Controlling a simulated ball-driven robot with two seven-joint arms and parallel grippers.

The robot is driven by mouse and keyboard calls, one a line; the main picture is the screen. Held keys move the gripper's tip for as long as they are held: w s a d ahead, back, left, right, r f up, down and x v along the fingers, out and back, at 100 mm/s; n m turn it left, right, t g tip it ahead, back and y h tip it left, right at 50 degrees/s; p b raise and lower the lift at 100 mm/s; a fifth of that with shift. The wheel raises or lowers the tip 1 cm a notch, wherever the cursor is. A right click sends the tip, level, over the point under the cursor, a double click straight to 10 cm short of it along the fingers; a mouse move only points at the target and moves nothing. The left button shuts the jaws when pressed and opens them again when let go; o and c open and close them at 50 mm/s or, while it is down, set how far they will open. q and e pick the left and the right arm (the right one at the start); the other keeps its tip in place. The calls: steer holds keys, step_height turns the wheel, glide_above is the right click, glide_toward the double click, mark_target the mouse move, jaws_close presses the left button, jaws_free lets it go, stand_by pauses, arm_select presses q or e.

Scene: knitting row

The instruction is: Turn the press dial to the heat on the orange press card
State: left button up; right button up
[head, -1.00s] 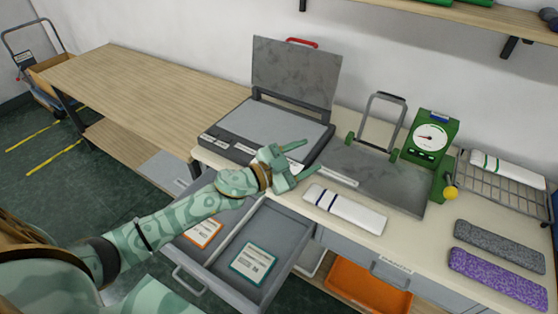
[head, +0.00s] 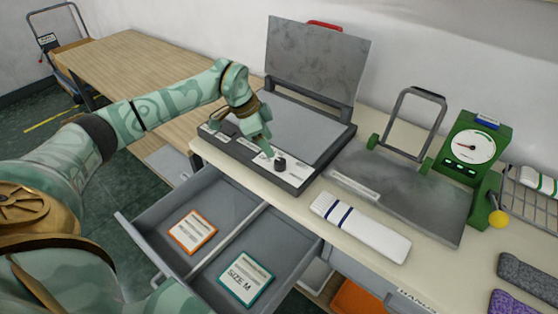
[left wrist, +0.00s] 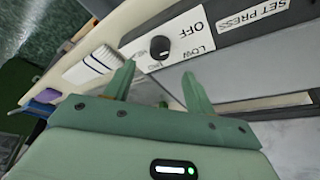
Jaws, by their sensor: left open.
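The press dial (head: 280,163) is a small black knob on a white label strip on the front of the open press (head: 299,178). In the left wrist view the dial (left wrist: 160,47) sits beside the words OFF and LOW; other marks are blurred, and its setting cannot be told. My left gripper (head: 264,143) is open and empty just left of the dial, its two fingers (left wrist: 159,73) pointing toward it, apart from it. The orange press card (head: 193,232) lies in the left compartment of the open drawer (head: 160,215); its text is too small to read. My right gripper is out of view.
A teal-edged SIZE M card (head: 246,279) lies in the drawer's right compartment. A white striped knit piece (head: 362,228) lies on the counter right of the press. Beyond stand a grey plate with a raised frame (head: 412,180) and a green gauge (head: 473,147).

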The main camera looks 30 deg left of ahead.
mark_target(279, 161)
arm_select(q)
steer(key=b+x, duration=0.1)
steer(key=x, duration=0.7)
steer(key=c, duration=1)
